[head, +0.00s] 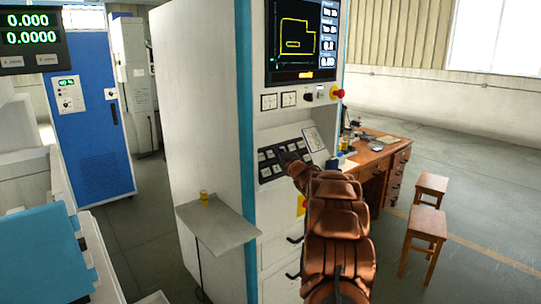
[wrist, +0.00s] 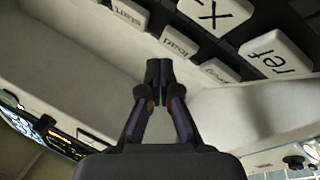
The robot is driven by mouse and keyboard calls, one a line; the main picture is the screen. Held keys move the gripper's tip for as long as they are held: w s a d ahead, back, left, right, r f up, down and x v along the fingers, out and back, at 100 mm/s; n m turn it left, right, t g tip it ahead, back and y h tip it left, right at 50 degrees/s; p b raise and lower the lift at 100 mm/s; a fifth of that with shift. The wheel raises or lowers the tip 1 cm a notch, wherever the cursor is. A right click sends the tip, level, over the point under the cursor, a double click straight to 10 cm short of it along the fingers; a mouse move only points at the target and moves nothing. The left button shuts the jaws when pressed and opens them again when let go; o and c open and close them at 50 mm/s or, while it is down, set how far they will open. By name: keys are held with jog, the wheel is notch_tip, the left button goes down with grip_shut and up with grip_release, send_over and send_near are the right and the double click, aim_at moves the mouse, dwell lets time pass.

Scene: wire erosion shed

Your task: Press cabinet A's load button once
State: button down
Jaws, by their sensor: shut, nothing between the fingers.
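A tall white cabinet (head: 195,120) with a screen stands at the centre of the head view; no letter A is legible on it. Its dark keypad (head: 268,172) is partly hidden by my arm. In the wrist view the keys are large and their lettering is turned over. The load button (wrist: 179,42) is a pale key between the start key (wrist: 130,12) and a smaller-lettered key (wrist: 220,70). My gripper (wrist: 158,66) is shut and empty, its tips just below and left of the load button in the picture. Contact cannot be told. In the head view my gripper (head: 285,158) is at the keypad.
A red knob (head: 337,93) juts out above the keypad. A side shelf (head: 222,230) carries a small yellow item (head: 204,198). A wooden desk (head: 378,165) and two stools (head: 425,230) stand to the right. The "X-" (wrist: 214,15) and "ref" (wrist: 276,54) keys are close by.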

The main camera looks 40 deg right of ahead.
jog(key=s+r, duration=0.1)
jog(key=s, duration=0.1)
jog(key=s+r+p, duration=0.1)
jog(key=s, duration=0.1)
jog(key=shift+r, duration=0.4)
jog(key=shift+a, duration=0.1)
dwell(0.6)
